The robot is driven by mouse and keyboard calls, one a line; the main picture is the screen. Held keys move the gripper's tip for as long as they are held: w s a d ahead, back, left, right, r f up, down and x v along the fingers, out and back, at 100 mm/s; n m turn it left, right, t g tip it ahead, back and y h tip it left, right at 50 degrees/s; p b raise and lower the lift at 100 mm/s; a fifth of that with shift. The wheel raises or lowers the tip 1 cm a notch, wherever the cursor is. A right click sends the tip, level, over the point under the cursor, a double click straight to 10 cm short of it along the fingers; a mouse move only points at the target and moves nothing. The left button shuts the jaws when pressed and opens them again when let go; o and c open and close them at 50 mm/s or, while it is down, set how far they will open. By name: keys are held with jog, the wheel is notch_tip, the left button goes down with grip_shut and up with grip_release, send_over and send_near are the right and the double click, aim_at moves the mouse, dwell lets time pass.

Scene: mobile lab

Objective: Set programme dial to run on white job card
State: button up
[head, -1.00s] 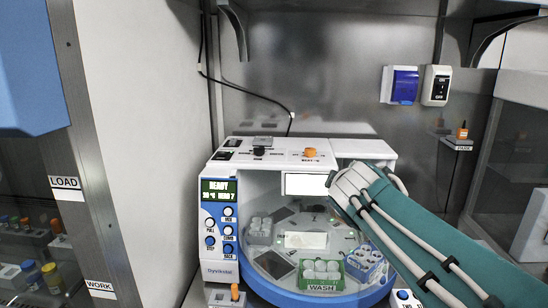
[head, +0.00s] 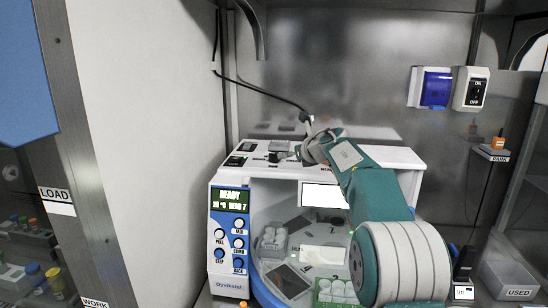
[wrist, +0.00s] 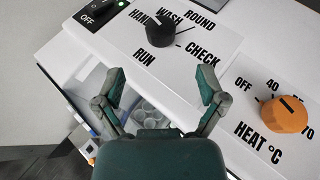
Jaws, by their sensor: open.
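The programme dial (wrist: 160,42) is a black knob on the white top panel in the wrist view. HAND, WASH, ROUND, CHECK and RUN are printed around it, with RUN on the side nearest my gripper. I cannot tell its exact setting. My gripper (wrist: 160,82) is open and empty, its fingertips apart and short of the dial, which lies ahead between their lines. In the head view my arm reaches over the machine top and my gripper is partly hidden there. A blank-looking white card (head: 322,195) is on the machine front; no writing is legible.
The orange HEAT knob (wrist: 286,113) is right of the dial. A black switch marked OFF (wrist: 101,12) is to its left. A turntable with racks sits below the top panel. A wall and grey post stand at left.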

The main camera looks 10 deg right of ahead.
aim_at(275, 153)
jog(key=x, duration=1)
jog(key=c, duration=1.2)
